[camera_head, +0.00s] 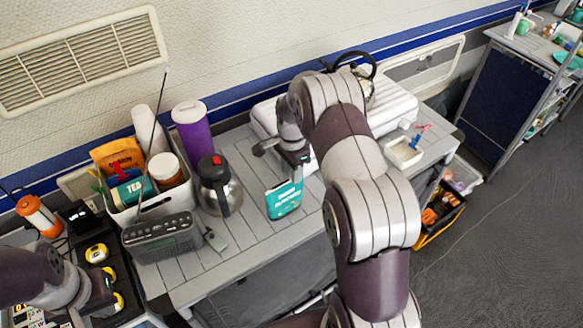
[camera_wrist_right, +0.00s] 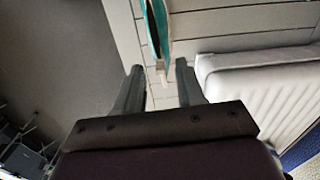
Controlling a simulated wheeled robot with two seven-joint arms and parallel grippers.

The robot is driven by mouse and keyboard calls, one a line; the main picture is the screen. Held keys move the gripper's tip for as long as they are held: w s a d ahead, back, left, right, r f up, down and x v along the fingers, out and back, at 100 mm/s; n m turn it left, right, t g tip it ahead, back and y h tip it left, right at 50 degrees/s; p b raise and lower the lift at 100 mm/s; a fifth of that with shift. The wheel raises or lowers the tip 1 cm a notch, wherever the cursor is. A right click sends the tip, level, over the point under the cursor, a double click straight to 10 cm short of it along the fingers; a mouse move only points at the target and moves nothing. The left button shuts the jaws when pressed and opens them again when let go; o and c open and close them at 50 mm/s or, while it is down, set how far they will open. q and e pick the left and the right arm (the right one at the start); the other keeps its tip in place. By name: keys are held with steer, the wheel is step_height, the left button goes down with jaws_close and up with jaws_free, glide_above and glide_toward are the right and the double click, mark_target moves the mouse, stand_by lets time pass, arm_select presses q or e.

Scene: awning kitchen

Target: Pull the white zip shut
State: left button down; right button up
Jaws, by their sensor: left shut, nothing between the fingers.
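A teal pouch (camera_head: 284,200) with white lettering stands upright on the grey slatted counter. In the right wrist view the teal pouch (camera_wrist_right: 157,28) is seen from above, edge-on. A pale strip (camera_wrist_right: 161,68), which looks like the white zip or its tab, lies along its top, its near end between my fingertips. My right gripper (camera_head: 297,172) is just above the pouch. Its two fingers (camera_wrist_right: 158,70) are apart on either side of the strip, with gaps visible. My left gripper (camera_head: 112,292) is shut and empty at the lower left, far from the pouch.
A steel and black jug (camera_head: 219,186) stands left of the pouch, with a radio (camera_head: 162,238) and a filled bin (camera_head: 150,200) farther left. A white ribbed case (camera_head: 392,108) lies behind my right arm. A small white tray (camera_head: 403,153) is at right.

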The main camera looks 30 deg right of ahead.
steer(key=shift+f, duration=0.2)
jaws_close()
stand_by(1.3)
